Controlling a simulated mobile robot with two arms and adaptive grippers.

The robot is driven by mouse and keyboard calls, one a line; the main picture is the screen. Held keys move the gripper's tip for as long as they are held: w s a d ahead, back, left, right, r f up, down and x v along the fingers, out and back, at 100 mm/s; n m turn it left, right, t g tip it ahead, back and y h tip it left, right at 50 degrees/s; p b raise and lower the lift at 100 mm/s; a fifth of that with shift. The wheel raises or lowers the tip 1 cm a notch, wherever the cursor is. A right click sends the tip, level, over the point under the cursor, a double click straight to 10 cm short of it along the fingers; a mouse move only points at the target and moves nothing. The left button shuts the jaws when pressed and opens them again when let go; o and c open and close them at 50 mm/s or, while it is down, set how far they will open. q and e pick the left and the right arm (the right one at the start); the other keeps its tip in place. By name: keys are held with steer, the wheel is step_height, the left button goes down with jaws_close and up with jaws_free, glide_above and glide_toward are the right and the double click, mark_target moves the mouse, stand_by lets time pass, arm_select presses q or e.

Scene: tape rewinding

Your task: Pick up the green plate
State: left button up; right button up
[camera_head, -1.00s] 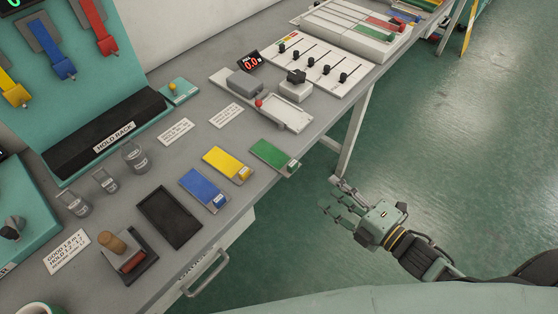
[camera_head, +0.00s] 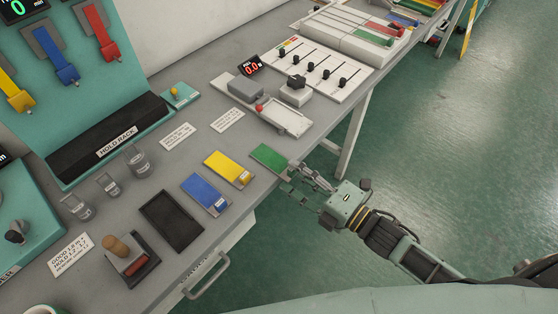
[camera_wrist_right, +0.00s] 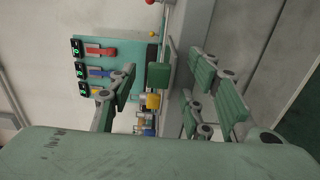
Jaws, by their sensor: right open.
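The green plate (camera_head: 268,157) lies flat at the front edge of the grey workbench, at the right end of a row with the yellow plate (camera_head: 226,166) and the blue plate (camera_head: 204,190). My right gripper (camera_head: 295,180) is open and empty, just off the bench edge, with its fingertips close to the near end of the green plate. Whether they touch it I cannot tell. In the right wrist view the green plate (camera_wrist_right: 158,76) shows between the spread fingers. My left gripper is not in view.
A black tray (camera_head: 171,221) lies left of the blue plate. A white device with a red knob (camera_head: 282,117) stands behind the green plate. A bench leg (camera_head: 354,135) and drawer handle (camera_head: 207,277) are below the edge. Green floor is clear at right.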

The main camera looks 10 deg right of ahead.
jaws_close()
stand_by(0.4)
steer(key=shift+r, duration=0.15)
